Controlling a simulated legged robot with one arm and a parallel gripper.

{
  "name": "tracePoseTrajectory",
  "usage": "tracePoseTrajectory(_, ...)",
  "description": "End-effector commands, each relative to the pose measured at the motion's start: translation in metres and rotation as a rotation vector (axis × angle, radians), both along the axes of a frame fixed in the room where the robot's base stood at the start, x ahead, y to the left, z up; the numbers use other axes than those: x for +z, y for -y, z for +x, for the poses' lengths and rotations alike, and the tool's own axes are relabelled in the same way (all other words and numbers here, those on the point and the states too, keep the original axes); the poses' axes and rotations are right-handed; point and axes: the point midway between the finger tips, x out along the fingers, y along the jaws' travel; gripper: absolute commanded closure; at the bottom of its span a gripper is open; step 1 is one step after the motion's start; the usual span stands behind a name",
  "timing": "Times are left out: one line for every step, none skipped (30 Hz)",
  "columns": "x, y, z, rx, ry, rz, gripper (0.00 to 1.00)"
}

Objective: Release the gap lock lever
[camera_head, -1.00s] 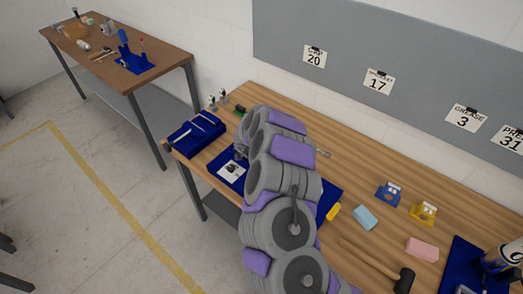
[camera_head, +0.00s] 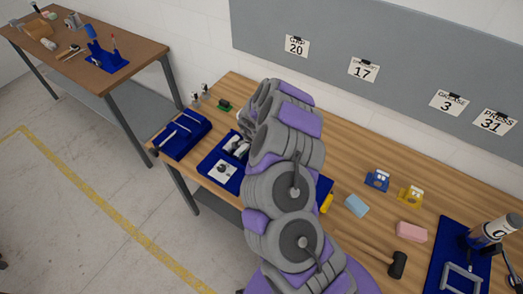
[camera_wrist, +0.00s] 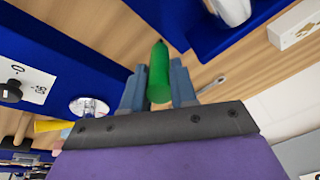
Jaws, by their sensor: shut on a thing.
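In the wrist view, my gripper (camera_wrist: 159,72) is shut on a green rod (camera_wrist: 159,75) with a dark tip, which sticks up between the two blue-grey fingers. It may be the lever's handle; I cannot tell what its lower end joins. In the head view my arm covers the gripper and the rod. A blue base (camera_head: 219,181) lies under the arm's far end and carries a white card (camera_head: 222,170) with a dark knob; the card also shows at the left of the wrist view (camera_wrist: 30,82). Pale grey parts (camera_head: 236,146) show beside the arm.
A blue case (camera_head: 182,136) lies left of the base. A blue sponge (camera_head: 357,205), a pink block (camera_head: 412,232) and a black-headed mallet (camera_head: 398,264) lie to the right. A blue tray (camera_head: 445,240) with tools is at far right. Bare wood lies between.

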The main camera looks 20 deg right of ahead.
Motion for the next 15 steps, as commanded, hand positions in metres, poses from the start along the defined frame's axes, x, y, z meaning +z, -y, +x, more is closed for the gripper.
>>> tracePoseTrajectory(0.0009,0.0012,0.0018,0.000,0.005,-0.001,1.00)
tracePoseTrajectory(0.0008,0.0012,0.0017,0.000,0.005,-0.001,1.00)
tracePoseTrajectory(0.0010,0.0013,0.0018,0.000,0.005,-0.001,1.00)
tracePoseTrajectory(0.0009,0.0014,0.0018,0.000,0.005,-0.001,0.70)
tracePoseTrajectory(0.0009,0.0014,0.0018,0.000,0.004,-0.001,0.67)
tracePoseTrajectory(0.0010,0.0014,0.0017,0.000,0.004,-0.001,0.63)
tracePoseTrajectory(0.0009,0.0013,0.0015,0.000,0.004,-0.001,0.62)
tracePoseTrajectory(0.0009,0.0011,0.0012,0.000,0.004,-0.001,0.62)
tracePoseTrajectory(0.0010,0.0009,0.0008,0.000,0.004,-0.001,0.62)
tracePoseTrajectory(0.0012,0.0006,0.0007,-0.001,0.004,-0.001,0.62)
tracePoseTrajectory(0.0013,0.0003,0.0004,-0.001,0.003,-0.002,0.62)
tracePoseTrajectory(0.0014,-0.0001,0.0001,-0.001,0.004,-0.002,0.62)
tracePoseTrajectory(0.0016,-0.0006,0.0001,-0.001,0.004,-0.002,0.62)
tracePoseTrajectory(0.0016,-0.0010,-0.0001,-0.001,0.003,-0.002,0.62)
tracePoseTrajectory(0.0018,-0.0011,-0.0001,-0.001,0.003,-0.002,0.62)
